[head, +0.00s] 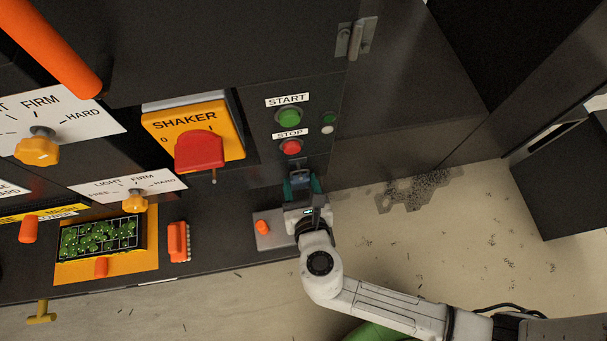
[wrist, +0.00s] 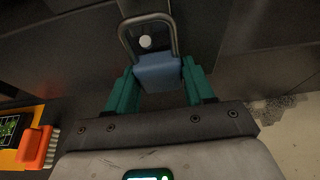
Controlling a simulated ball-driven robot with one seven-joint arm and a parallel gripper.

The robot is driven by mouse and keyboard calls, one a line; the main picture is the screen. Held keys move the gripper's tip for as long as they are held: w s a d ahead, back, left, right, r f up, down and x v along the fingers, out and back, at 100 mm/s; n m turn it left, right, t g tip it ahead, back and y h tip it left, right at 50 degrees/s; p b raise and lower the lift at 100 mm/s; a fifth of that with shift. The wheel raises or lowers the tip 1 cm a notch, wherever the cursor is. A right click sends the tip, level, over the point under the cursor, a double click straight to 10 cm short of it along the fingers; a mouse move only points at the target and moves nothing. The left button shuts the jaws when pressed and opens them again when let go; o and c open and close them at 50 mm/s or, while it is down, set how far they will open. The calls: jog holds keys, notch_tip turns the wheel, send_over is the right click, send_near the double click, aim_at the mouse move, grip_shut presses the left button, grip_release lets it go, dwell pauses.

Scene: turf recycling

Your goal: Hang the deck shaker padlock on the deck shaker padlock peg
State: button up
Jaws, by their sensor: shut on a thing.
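The deck shaker padlock (wrist: 158,72) has a blue body and a grey shackle, which points up in the wrist view. My gripper (wrist: 158,88) is shut on its body with teal fingers on both sides. A pale round knob (wrist: 146,42), which looks like the peg's end, shows inside the shackle loop. I cannot tell whether the shackle is around the peg or only in front of it. In the head view my gripper (head: 301,184) is at the dark panel below the red stop button (head: 290,147). The padlock is mostly hidden there.
The green start button (head: 289,117) is above the stop button. The yellow shaker switch (head: 223,117) with its red handle (head: 199,151) is to the left. A grey box with an orange knob (head: 263,227) is close beside my gripper. The pale floor (head: 455,220) is open at right.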

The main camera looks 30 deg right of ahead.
jog(key=shift+f, duration=0.15)
jog(key=o, duration=1.2)
jog(key=shift+s, duration=0.1)
jog(key=b+v, duration=0.1)
jog(key=v, duration=0.9)
jog(key=shift+s+r+b, duration=0.25)
jog(key=shift+b, duration=0.05)
jog(key=shift+a, duration=0.15)
